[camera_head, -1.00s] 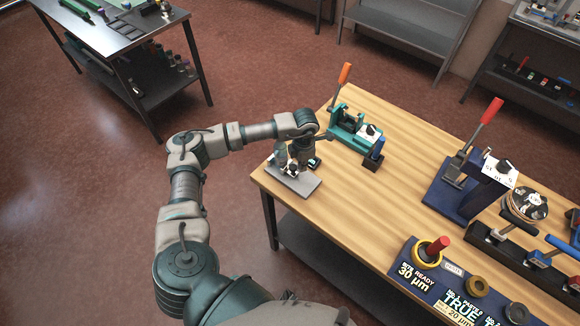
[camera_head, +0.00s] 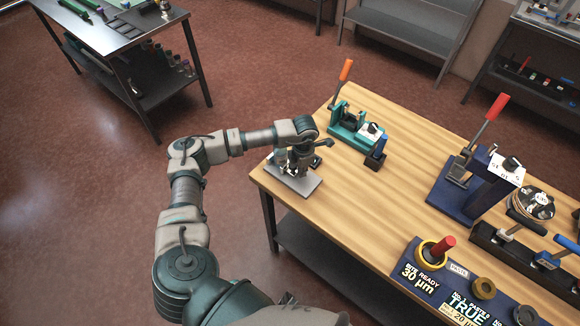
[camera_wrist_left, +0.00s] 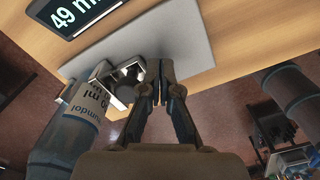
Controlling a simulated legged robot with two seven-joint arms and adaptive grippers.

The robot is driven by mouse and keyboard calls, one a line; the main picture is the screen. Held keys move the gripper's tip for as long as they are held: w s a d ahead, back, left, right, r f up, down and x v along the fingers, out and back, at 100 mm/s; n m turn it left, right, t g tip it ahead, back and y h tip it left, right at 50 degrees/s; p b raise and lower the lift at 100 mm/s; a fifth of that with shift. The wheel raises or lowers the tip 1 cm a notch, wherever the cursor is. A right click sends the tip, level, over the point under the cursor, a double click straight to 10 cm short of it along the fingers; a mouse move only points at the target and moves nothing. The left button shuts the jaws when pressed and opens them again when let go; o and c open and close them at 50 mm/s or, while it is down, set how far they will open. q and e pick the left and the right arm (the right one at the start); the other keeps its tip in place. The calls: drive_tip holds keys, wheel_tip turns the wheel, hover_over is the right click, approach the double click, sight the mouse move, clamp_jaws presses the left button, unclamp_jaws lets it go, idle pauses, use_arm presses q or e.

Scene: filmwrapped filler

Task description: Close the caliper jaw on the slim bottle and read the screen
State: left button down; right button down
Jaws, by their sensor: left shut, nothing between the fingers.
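The caliper stands on a grey base plate (camera_head: 308,184) at the near left corner of the wooden table. Its metal jaw (camera_wrist_left: 118,80) shows in the left wrist view, and its black screen (camera_wrist_left: 75,12) reads "49 m" before the frame cuts it off. The slim bottle (camera_wrist_left: 72,135), grey-blue with a white and blue label, is beside the jaw on its left; whether they touch is unclear. My left gripper (camera_wrist_left: 160,70) is shut and empty, its fingertips just right of the jaw. In the head view the left gripper (camera_head: 298,160) hides much of the caliper.
A teal clamp fixture with an orange handle (camera_head: 345,70) stands behind on the table. A blue press with a red lever (camera_head: 497,107) and a blue board with rings (camera_head: 438,270) are to the right. The table's middle is bare wood. A dark shelved bench (camera_head: 125,50) is far left.

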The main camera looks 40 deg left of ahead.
use_arm(q)
drive_tip(key=shift+f, duration=0.45)
drive_tip(key=shift+w+a+b, duration=0.1)
drive_tip(key=shift+a+b, duration=0.2)
drive_tip(key=shift+a, duration=0.25)
idle(0.3)
drive_tip(key=shift+r, duration=0.1)
drive_tip(key=shift+d, duration=0.45)
idle(0.3)
drive_tip(key=shift+r, duration=0.1)
wheel_tip(320, 180, up, 6)
drive_tip(key=p, duration=0.3)
drive_tip(key=shift+d+p, duration=0.1)
drive_tip(key=shift+p, duration=0.3)
